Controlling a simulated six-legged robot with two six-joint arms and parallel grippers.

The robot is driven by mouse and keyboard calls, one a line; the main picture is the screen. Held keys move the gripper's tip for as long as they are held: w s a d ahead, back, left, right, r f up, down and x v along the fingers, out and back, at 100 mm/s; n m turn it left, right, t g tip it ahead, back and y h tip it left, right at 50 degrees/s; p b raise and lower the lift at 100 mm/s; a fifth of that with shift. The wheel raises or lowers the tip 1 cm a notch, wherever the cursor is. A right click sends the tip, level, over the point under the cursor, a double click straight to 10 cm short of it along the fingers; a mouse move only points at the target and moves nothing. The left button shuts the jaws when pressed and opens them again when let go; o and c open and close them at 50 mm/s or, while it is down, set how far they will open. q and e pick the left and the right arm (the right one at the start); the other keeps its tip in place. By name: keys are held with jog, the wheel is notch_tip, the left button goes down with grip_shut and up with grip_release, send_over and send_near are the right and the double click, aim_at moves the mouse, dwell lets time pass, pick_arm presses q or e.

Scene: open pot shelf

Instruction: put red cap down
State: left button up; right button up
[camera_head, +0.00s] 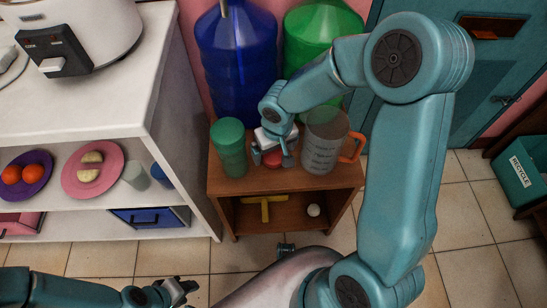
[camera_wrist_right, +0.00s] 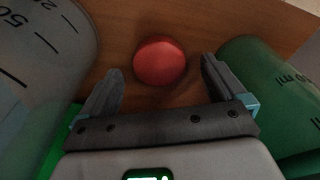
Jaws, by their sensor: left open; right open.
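The red cap (camera_head: 272,158) rests on the top of the small wooden shelf (camera_head: 285,192), between a green cup and a grey measuring jug. In the right wrist view the red cap (camera_wrist_right: 160,61) lies on the brown wood just beyond the fingertips. My right gripper (camera_head: 273,156) is open over the cap, and in the right wrist view its fingers (camera_wrist_right: 162,75) stand apart on either side, not touching it. My left gripper (camera_head: 184,290) is open and empty at the bottom left, over the floor, away from the shelf.
The green cup (camera_head: 231,150) and the measuring jug (camera_head: 322,142) with an orange handle stand close on both sides. Large blue (camera_head: 238,65) and green (camera_head: 318,35) bottles are behind. A yellow object (camera_head: 264,204) and a white ball (camera_head: 313,210) sit on the lower shelf.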

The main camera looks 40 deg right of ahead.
notch_tip(320, 180, down, 2)
jog(key=shift+w, duration=0.1)
jog(key=shift+r, duration=0.1)
jog(key=shift+c, duration=0.3)
jog(key=c, duration=1.1)
jog(key=shift+c, duration=0.2)
